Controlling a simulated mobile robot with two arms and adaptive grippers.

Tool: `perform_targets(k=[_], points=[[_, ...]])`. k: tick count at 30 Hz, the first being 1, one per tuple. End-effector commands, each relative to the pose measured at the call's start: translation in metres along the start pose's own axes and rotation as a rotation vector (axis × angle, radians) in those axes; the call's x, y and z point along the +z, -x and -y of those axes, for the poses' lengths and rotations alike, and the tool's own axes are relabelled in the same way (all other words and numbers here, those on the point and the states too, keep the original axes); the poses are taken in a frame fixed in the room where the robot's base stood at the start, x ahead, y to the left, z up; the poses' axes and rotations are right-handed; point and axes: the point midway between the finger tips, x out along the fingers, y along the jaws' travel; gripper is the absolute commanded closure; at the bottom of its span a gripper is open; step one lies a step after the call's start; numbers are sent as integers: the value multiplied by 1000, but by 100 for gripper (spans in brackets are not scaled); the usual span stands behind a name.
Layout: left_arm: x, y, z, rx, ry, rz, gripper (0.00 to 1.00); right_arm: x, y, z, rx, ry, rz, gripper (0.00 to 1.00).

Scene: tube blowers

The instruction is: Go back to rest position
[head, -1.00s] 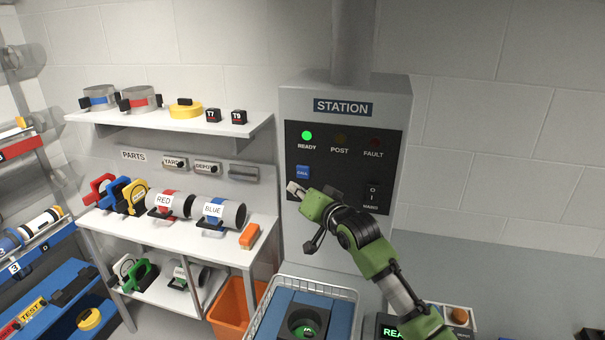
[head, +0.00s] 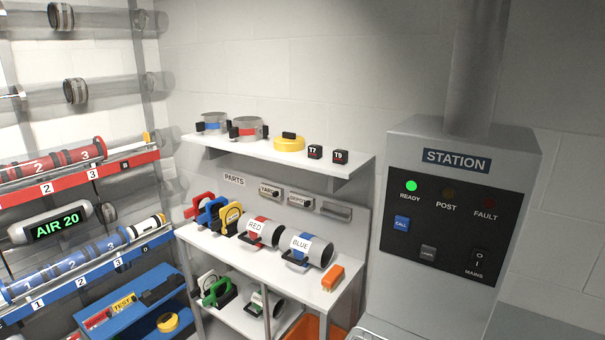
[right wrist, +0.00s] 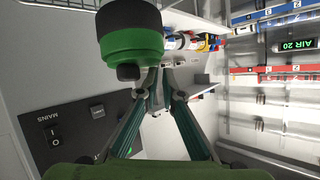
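My right gripper (right wrist: 160,85) shows in the right wrist view. Its two dark green fingers converge and look shut, with nothing visible between them. A green and black cylinder covers the upper left of that view, close to the lens; I cannot tell what it is. The gripper is near the grey station (head: 450,210), whose dark panel (right wrist: 75,130) lies at the left of the wrist view, apart from the fingers. Neither of my arms shows in the head view, and my left gripper is in no view.
A white parts shelf (head: 345,290) carries red and blue labelled tubes and an orange block. Racks with a red rail (head: 130,166) and blue rails stand at the left. A blue tray (head: 130,310) is below them. The station's READY light (head: 411,186) is green.

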Motion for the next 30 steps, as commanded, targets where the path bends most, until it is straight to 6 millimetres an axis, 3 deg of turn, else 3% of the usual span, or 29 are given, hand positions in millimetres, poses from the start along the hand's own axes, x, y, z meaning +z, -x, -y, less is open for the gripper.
perform_targets(k=[1,3,6,12,17,23,30], points=[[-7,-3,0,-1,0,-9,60,153,45,-22,107,7,518,100],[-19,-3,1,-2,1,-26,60,173,70,-22,116,41,581,100],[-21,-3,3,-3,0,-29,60,192,101,-23,126,79,649,100],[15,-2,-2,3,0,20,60,219,157,-26,140,136,773,100],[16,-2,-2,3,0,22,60,236,200,-26,145,174,866,100],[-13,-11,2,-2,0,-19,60,277,172,-36,145,177,886,100],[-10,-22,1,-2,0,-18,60,339,140,-48,143,176,909,100]])
